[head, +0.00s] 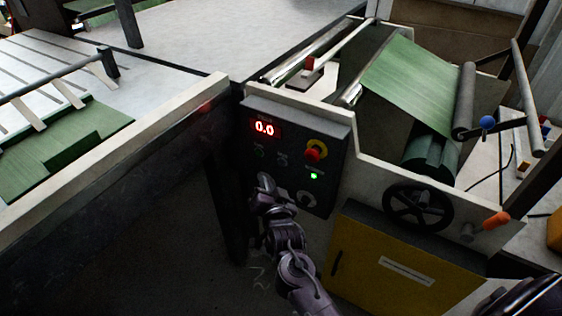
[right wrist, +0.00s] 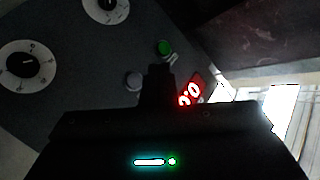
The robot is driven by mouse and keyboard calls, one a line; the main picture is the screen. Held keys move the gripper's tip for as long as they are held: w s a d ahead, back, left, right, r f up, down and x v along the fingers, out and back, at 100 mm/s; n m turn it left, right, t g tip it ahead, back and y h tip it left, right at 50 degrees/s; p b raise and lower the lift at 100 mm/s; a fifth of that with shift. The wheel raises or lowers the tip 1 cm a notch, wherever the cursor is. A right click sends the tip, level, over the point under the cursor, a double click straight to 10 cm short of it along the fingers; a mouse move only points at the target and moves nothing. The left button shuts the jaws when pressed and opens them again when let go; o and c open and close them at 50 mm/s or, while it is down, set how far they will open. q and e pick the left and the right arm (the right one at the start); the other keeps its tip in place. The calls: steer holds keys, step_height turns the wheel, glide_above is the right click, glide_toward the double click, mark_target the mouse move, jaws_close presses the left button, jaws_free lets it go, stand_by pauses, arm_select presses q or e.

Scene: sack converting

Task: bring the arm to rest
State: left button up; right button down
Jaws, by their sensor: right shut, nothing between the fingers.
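My right gripper (head: 264,182) is shut and empty. In the head view it is in front of the lower left of the dark control panel (head: 336,150); I cannot tell whether it touches it. In the right wrist view its dark fingers (right wrist: 159,76) point toward the panel face (right wrist: 90,85). A green button (right wrist: 165,47) and a grey button (right wrist: 133,81) show close by the fingertips. The red display (head: 263,128) reads 0.0 and is partly hidden in the right wrist view. My left gripper is not in view.
The panel has a red mushroom button (head: 313,154), a lit green lamp (head: 313,176) and dials (right wrist: 28,64). To the right are a yellow cabinet door (head: 390,272), a black handwheel (head: 418,207) and an orange handle (head: 497,220). A pale rail (head: 120,146) runs left. Green sheet (head: 412,85) lies on rollers.

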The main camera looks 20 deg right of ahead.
stand_by(0.6)
